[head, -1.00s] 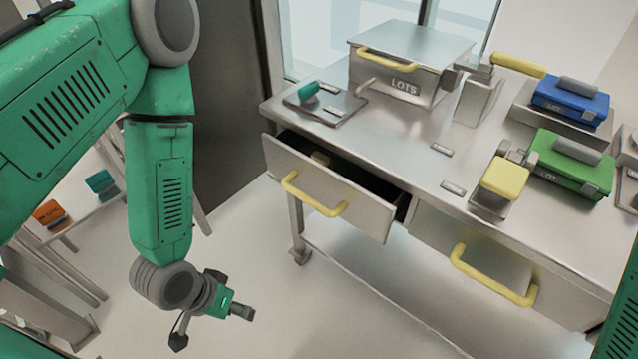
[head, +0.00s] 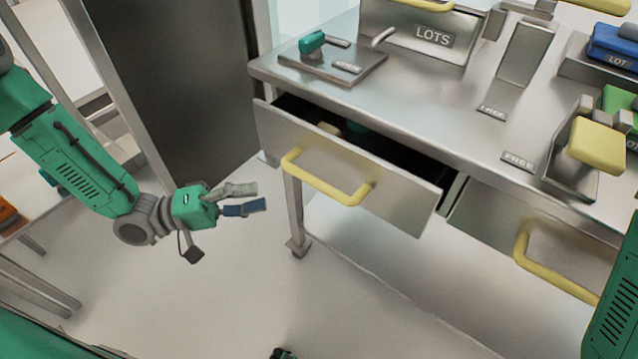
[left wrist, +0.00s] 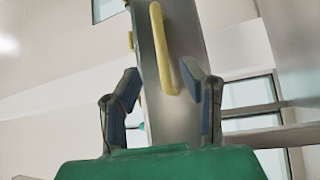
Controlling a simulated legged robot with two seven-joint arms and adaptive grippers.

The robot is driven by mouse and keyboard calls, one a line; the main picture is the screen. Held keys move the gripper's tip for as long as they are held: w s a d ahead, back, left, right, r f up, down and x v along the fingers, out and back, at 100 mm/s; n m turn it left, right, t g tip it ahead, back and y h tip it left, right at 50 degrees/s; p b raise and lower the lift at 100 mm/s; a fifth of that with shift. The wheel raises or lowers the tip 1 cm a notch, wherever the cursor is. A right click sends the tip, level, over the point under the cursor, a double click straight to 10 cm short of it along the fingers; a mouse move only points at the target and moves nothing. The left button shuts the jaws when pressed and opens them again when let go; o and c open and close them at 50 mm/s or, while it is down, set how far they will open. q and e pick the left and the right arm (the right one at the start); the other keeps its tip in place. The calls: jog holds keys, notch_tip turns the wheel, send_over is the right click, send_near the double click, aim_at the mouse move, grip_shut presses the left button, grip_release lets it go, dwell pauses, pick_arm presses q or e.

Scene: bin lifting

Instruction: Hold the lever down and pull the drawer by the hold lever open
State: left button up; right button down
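The left drawer (head: 345,175) of the metal bench is partly open, with a yellow bar handle (head: 325,190) on its front. The right drawer (head: 495,230) looks shut and has its own yellow handle (head: 545,265). A yellow-padded lever (head: 597,145) stands on the bench above the right drawer. A teal-knobbed lever (head: 312,42) sits on a plate above the left drawer. My left gripper (head: 262,198) is open and empty, left of the left drawer's handle and apart from it. In the left wrist view, a yellow handle (left wrist: 160,50) shows beyond the open fingers.
A metal LOTS bin (head: 415,35) stands on the bench, with blue (head: 615,45) and green (head: 618,100) boxes at the right. My right arm shows at the lower right edge.

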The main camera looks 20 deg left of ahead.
aim_at(318, 188)
pick_arm(q)
jog(key=b+x, duration=0.1)
jog(key=x, duration=1.1)
jog(key=shift+w+f+b, duration=0.1)
jog(key=shift+f+b, duration=0.05)
jog(key=shift+b, duration=0.25)
jog(key=shift+a, duration=0.1)
grip_shut()
